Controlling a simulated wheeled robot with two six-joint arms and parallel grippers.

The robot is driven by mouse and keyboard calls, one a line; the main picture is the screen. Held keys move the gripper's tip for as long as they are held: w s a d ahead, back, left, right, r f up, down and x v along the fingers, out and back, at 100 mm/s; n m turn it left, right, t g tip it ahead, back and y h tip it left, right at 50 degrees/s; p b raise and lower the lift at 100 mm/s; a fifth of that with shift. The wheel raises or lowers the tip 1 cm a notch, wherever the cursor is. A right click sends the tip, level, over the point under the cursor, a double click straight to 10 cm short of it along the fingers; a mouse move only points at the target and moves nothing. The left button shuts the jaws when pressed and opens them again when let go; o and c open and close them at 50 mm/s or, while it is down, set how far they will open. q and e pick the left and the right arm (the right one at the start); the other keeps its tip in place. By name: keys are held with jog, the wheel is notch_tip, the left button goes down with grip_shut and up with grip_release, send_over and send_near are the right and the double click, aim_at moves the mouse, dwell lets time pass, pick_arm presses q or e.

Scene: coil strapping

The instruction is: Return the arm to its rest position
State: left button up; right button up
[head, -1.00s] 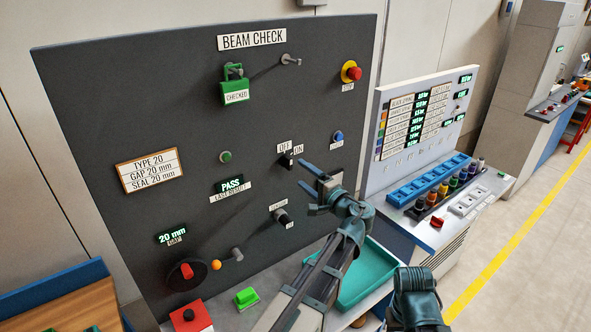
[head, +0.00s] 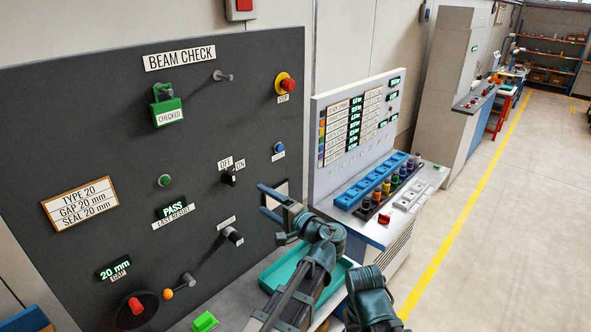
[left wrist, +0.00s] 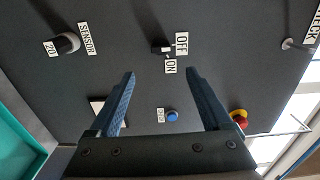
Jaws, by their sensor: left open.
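My left gripper (head: 262,199) is open and empty in the head view, in front of the lower right part of the dark beam check panel (head: 120,110). Its two fingers also show in the left wrist view (left wrist: 160,72), spread apart with the panel face beyond them. The black OFF/ON switch (head: 229,177) lies left of the fingertips in the head view. It also shows in the left wrist view (left wrist: 157,46), apart from the fingers. My right gripper does not show.
A green padlock (head: 166,108) marked CHECKED hangs on the panel. The display reads PASS (head: 171,210). A teal tray (head: 276,277) lies below my left arm. A console (head: 318,150) with a blue rack (head: 350,200) stands to the right. Open floor (head: 510,220) lies farther right.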

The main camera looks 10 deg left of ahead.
pick_arm(q)
jog(key=s+d+f+n+g+h+b, duration=0.1)
jog(key=s+f+h+b, duration=0.15)
jog(key=f, duration=0.35)
jog(key=s+d+f+g+h+b, duration=0.1)
jog(key=s+f+g+h, duration=0.15)
jog(key=f, duration=0.35)
jog(key=s+d+f+n+g+h+b, duration=0.1)
jog(key=s+f, duration=0.3)
jog(key=f, duration=0.2)
jog(key=s+d+f+g+h+b, duration=0.4)
jog(key=s+d+f+h, duration=0.4)
jog(key=s+d+f, duration=0.4)
jog(key=shift+s+d+f+g, duration=0.4)
jog(key=shift+s+d, duration=0.1)
jog(key=shift+d, duration=0.45)
